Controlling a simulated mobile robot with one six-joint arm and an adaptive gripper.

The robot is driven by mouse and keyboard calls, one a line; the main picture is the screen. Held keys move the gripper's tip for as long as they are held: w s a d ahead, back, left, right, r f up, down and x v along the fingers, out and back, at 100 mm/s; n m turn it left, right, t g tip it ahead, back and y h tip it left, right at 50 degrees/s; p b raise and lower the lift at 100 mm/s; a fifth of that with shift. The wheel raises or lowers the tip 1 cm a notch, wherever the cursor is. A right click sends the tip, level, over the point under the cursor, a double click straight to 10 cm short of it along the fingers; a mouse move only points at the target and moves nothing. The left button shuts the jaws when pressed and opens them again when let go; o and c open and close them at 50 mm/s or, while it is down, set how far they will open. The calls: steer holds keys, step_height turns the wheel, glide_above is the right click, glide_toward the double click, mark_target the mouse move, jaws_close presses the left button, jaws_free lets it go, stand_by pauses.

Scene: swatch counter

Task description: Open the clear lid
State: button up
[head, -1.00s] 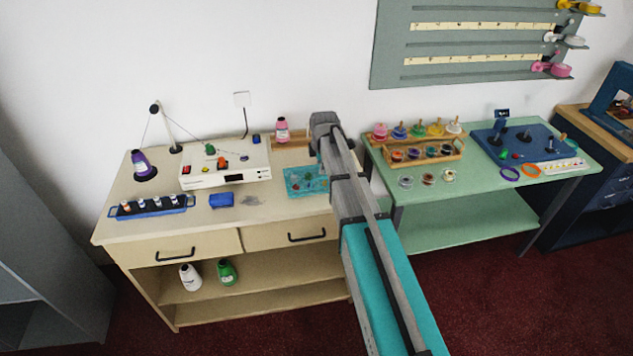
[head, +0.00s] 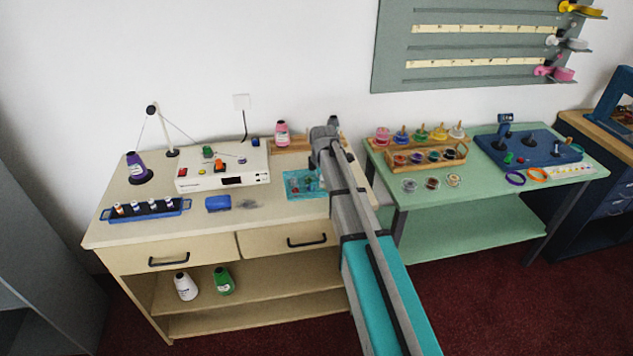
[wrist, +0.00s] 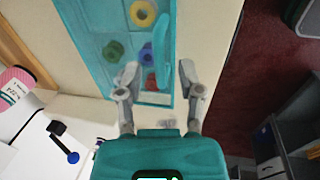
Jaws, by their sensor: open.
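A teal box with a clear lid (wrist: 118,22) lies flat on the cream desk, and the lid looks closed. Several coloured spools show through it: yellow, green, blue and red. A teal bar-shaped handle (wrist: 162,48) runs along the lid's side in the wrist view. My gripper (wrist: 158,68) is open and empty, its two fingers spread over the end of the box, one on each side of the handle's line. I cannot tell the height gap. In the head view the box (head: 296,186) is partly hidden by my arm, which also hides the fingertips.
A white machine (head: 222,178) stands left of the box, and a pink thread cone (head: 282,134) stands behind it. A blue block (head: 218,203) lies on the desk to the left. The green table (head: 470,180) at the right holds spool racks.

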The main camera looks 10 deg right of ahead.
jaws_close()
stand_by(0.3)
